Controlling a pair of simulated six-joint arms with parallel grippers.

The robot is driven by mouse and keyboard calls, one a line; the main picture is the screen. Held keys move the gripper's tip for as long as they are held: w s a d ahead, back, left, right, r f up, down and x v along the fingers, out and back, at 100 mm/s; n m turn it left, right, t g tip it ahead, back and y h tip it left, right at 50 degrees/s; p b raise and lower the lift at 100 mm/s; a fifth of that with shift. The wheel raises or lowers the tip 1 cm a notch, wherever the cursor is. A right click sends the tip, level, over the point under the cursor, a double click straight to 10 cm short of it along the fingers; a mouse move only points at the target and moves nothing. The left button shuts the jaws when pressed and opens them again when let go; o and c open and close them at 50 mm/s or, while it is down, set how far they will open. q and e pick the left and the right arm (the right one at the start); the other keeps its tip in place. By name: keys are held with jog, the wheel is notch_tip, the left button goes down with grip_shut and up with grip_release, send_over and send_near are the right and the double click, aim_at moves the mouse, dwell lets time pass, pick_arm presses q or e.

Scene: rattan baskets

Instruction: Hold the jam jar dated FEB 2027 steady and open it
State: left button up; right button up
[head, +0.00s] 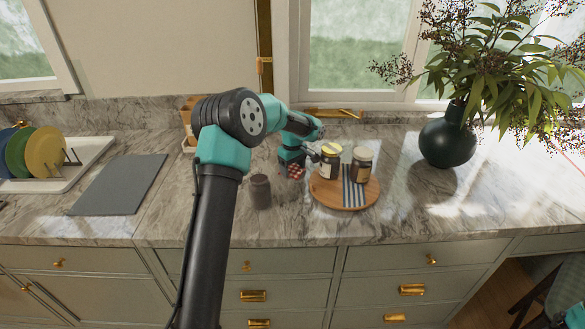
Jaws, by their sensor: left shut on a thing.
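A jar with a yellow lid (329,165) stands upright on a round wooden board (325,198) on the counter. My left gripper (318,153) reaches it from the left and is shut on it near its upper part. A darker jar (260,192) stands on the counter to the left of the board. The dates on the labels are too small to read. My right gripper is not in view.
A striped cloth (354,188) lies on the board. A red-and-white checked item (295,171) is left of the yellow-lidded jar. A dark vase with a plant (447,142) stands right. A grey mat (118,184) and a plate rack lie left. Counter right of the board is clear.

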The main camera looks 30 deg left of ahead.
aim_at(293, 169)
pick_arm(q)
jog(key=shift+f, duration=0.15)
jog(key=o, duration=1)
notch_tip(293, 169, up, 12)
jog(key=shift+r, duration=0.2)
jog(key=shift+f, duration=0.1)
dwell(0.4)
